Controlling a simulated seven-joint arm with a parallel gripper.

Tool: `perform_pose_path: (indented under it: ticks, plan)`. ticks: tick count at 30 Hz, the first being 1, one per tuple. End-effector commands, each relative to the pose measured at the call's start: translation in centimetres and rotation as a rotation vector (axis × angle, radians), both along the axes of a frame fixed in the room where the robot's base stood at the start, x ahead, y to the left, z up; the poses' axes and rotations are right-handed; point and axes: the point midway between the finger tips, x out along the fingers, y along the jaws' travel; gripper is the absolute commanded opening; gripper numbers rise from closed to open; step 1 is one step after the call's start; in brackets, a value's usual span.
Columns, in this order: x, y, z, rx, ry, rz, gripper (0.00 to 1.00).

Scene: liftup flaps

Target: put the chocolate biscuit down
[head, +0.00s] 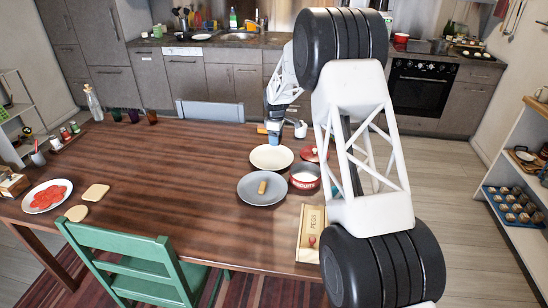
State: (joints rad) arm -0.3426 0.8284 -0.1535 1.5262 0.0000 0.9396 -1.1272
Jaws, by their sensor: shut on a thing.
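My gripper (274,134) is over the far right part of the table, beyond the cream plate. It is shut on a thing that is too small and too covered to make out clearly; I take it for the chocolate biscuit. A cream plate (271,157) lies nearer than my gripper and looks empty. A red tin marked BISCUITS (305,183) stands open to the right of the plates. Its likely lid (310,154) lies behind it, partly covered by my arm.
A wooden PEGS box (311,238) lies at the right edge of the wooden table (170,180). A small cup (300,130) stands right of my gripper. A plate of red slices (48,196) and bread slices (96,192) are at left. The table's middle is clear.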

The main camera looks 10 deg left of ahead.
Motion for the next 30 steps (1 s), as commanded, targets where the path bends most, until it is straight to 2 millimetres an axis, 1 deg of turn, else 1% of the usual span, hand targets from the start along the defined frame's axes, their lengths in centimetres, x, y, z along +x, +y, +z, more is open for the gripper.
perform_pose_path:
  ticks: [3, 9, 12, 15, 25, 30]
  plan:
    - [-0.1, 0.0, -1.7, -0.002, 0.003, 0.0, 0.42]
    - [0.0, 0.0, -4.2, -0.001, 0.002, 0.0, 0.42]
    - [0.0, 0.0, -5.0, -0.001, 0.002, 0.0, 0.42]
    - [0.0, 0.0, -5.4, 0.0, 0.001, 0.0, 0.42]
    - [0.0, 0.0, -5.5, 0.0, 0.001, 0.0, 0.42]
    - [0.0, 0.0, -6.5, -0.001, 0.002, 0.0, 0.42]
